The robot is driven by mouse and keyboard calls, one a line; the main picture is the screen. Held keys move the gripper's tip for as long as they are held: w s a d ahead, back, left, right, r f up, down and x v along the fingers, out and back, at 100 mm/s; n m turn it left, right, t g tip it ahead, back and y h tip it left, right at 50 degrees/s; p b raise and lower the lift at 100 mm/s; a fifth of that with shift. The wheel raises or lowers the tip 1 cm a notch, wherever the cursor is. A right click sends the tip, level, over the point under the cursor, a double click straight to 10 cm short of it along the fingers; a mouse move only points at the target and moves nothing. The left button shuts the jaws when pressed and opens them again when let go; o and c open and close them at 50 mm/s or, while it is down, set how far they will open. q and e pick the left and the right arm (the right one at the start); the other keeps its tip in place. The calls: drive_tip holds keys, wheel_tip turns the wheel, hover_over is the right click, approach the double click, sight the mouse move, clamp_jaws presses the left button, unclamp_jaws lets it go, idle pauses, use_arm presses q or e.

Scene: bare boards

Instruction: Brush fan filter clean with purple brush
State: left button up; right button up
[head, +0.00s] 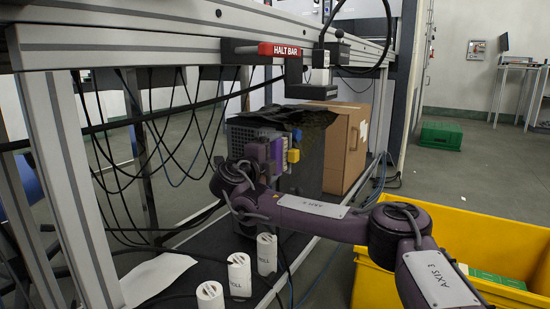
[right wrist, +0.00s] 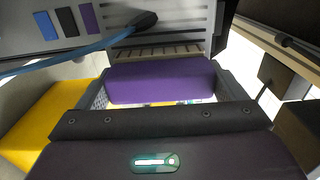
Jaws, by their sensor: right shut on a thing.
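My right gripper (head: 266,158) is at the left face of a dark grey cabinet (head: 312,150) under the metal frame. In the right wrist view, the gripper (right wrist: 160,85) is shut on the purple brush (right wrist: 158,82), whose purple block lies crosswise between the fingers. Pale bristles (right wrist: 160,52) point away from me at a grey panel with a slotted grille, the fan filter (right wrist: 185,18). The bristles are close to the panel; I cannot tell whether they touch. In the head view, my gripper hides part of the cabinet face. My left gripper is not in view.
A blue cable (right wrist: 75,55) crosses before the panel. Black cables hang from the frame (head: 130,42). White cylinders (head: 239,273) stand on the dark board at front. A cardboard box (head: 345,150) is behind the cabinet. A yellow bin (head: 480,220) stands at right.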

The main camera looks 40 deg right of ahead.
drive_tip(key=shift+w+a, duration=0.3)
drive_tip(key=shift+w, duration=0.45)
drive_tip(key=shift+w+a, duration=0.25)
drive_tip(key=shift+w, duration=0.45)
drive_tip(key=shift+w, duration=0.1)
drive_tip(key=shift+w+a, duration=0.4)
drive_tip(key=shift+w, duration=0.35)
drive_tip(key=shift+w, duration=0.1)
drive_tip(key=shift+w+a, duration=0.3)
drive_tip(key=shift+w, duration=0.45)
drive_tip(key=shift+s+d, duration=0.35)
drive_tip(key=shift+s, duration=0.55)
drive_tip(key=shift+s+d, duration=0.35)
drive_tip(key=shift+s, duration=0.5)
drive_tip(key=v, duration=0.7)
